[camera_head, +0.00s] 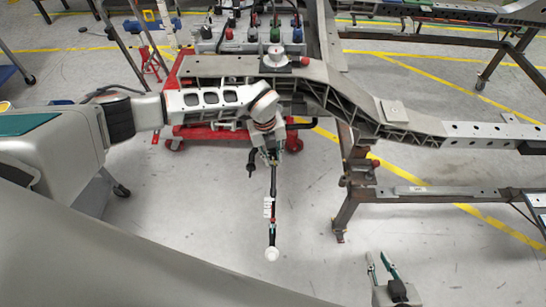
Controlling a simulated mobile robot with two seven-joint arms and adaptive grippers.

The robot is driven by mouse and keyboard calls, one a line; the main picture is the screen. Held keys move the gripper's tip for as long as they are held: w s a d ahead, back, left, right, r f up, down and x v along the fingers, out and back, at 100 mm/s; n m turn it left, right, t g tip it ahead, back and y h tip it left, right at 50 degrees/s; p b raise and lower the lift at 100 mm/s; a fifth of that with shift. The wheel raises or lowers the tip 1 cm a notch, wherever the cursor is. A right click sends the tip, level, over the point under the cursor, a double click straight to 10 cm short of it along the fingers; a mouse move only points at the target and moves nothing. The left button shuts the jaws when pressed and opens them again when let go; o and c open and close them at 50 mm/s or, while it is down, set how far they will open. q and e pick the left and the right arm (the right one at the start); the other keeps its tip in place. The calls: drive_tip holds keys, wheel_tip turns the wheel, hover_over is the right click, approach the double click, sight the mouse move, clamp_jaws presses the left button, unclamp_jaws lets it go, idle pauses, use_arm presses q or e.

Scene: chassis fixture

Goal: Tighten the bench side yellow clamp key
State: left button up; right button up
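I cannot make out a yellow clamp key for certain. My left arm comes in from the left, and its gripper (270,152) is beside the near edge of the grey chassis frame (345,108). A long dark rod (272,185) with a white sleeve and a white ball end extends from this gripper toward the bottom of the picture. The fingers are too small and dark to show whether they grip it. My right gripper (381,266) is at the bottom edge, with its two greenish fingers apart and nothing between them. It is clear of the frame.
Behind the frame is a bench (240,46) with several coloured knobs. A red wheeled base (205,133) stands beneath the frame. Dark posts (345,212) and rails (425,194) stand to the right. Bare grey floor (320,265) lies between the rod and my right gripper.

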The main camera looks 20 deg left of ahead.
use_arm(q)
drive_tip(key=shift+f, duration=0.15)
clamp_jaws()
